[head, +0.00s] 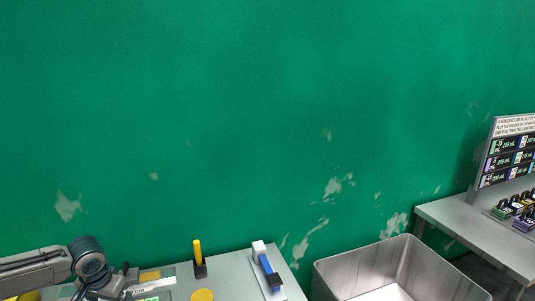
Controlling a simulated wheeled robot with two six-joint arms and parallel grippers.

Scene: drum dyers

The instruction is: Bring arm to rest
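My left arm comes in at the lower left, with a grey link and a dark round joint. Past the joint it bends down to a grey and black end, my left gripper (120,281), low over the left part of the grey table (228,269). Its fingers are too small and cut off to tell whether they are open or shut. I see nothing clearly held. My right arm and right gripper are not in view.
A yellow-handled tool stands in a dark holder (200,269), by a yellow disc (203,295) and a white-and-blue device (266,270). A large metal bin (335,275) stands right of the table. Farther right, another table (460,222) bears padlock-like items and a sign board (508,150).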

